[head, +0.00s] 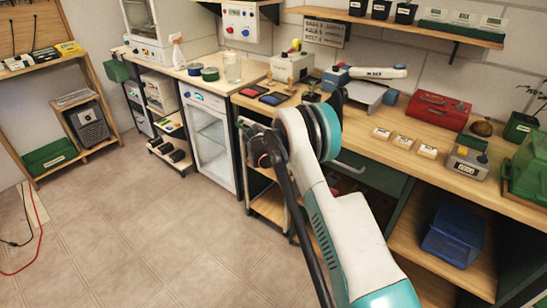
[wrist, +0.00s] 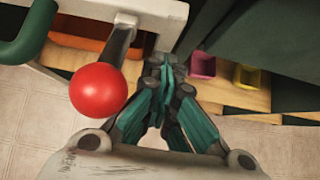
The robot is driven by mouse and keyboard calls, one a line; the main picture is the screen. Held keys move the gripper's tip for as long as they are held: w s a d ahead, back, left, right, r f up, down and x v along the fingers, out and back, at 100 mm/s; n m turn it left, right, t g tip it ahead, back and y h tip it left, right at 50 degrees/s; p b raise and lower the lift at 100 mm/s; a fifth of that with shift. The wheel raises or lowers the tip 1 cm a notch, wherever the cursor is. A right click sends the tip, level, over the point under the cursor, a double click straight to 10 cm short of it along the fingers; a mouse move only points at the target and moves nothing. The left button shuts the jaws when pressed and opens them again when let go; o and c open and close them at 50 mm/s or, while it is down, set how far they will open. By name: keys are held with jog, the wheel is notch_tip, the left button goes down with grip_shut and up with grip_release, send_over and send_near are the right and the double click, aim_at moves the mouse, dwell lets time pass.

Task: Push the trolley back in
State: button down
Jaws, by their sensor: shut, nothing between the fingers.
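The trolley's lower wooden shelf (head: 268,207) shows under the long bench, beside the white glass-fronted cabinet. My arm hides much of the trolley in the head view. In the wrist view a pale frame (wrist: 165,12) with wooden shelves lies just beyond my gripper, and I take it to be the trolley. A red ball knob (wrist: 98,90) on a grey lever stands left of the fingers, apart from them. My gripper (wrist: 172,72) is shut and empty, its fingertips close to the frame's edge. I cannot tell whether they touch it.
A pink pot (wrist: 203,65) and a yellow pot (wrist: 247,76) sit right of the fingers near a dark green panel. A green handle (wrist: 25,35) curves at the upper left. The bench top (head: 385,120) holds several items. The tiled floor (head: 140,225) at left is clear.

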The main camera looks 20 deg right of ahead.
jog(key=shift+w+d, duration=0.9)
jog(key=shift+d, duration=0.25)
jog(key=shift+d+r, duration=0.1)
jog(key=shift+r, duration=0.05)
